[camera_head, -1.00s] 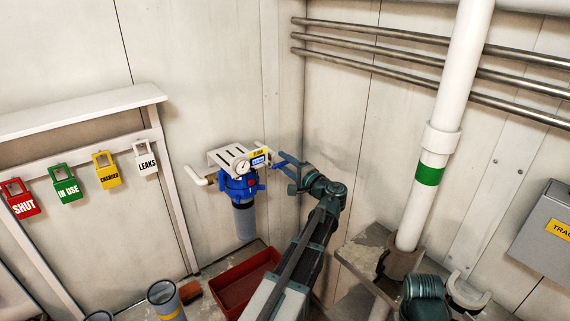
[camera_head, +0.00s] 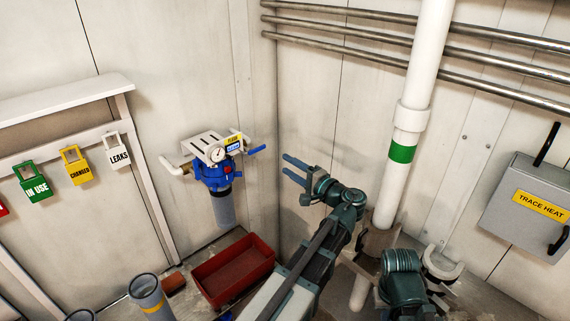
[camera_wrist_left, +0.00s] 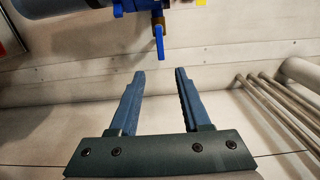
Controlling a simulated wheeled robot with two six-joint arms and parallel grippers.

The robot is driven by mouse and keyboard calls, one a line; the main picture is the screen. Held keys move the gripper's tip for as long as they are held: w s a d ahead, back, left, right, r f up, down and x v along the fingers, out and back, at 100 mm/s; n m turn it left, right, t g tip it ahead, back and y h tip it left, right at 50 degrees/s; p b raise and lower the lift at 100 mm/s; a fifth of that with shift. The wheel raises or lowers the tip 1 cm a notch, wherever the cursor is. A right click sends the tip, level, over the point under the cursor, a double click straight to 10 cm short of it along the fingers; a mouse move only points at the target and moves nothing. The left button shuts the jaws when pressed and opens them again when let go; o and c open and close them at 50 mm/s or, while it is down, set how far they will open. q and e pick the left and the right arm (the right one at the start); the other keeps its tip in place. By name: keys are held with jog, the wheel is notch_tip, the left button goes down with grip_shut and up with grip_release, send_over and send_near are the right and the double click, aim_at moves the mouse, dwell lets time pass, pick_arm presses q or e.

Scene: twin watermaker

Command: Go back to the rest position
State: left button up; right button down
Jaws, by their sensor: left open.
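My left gripper (camera_head: 289,170) is open and empty in the head view, to the right of the wall-mounted blue filter unit (camera_head: 213,175) and apart from it. In the left wrist view the two blue fingers (camera_wrist_left: 158,80) are spread with nothing between them. The filter's blue valve handle (camera_head: 257,149) points right in the head view; it also shows beyond the fingertips in the left wrist view (camera_wrist_left: 159,42). Part of my other arm (camera_head: 402,275) shows at the lower right, but I cannot make out its gripper.
A red bin (camera_head: 235,270) sits on the floor below the filter. A white vertical pipe (camera_head: 415,80) with a green band and a grey TRACE HEAT box (camera_head: 528,205) stand to the right. Coloured tags (camera_head: 75,165) hang at left. Metal pipes (camera_head: 390,62) run along the right wall.

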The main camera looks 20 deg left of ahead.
dwell(0.4)
pick_arm(q)
jog(key=s+d+f+g+h, duration=0.7)
jog(key=s+d+f+h, duration=0.8)
jog(key=s+d+f, duration=0.7)
jog(key=shift+d+n, duration=0.4)
jog(key=shift+d, duration=0.4)
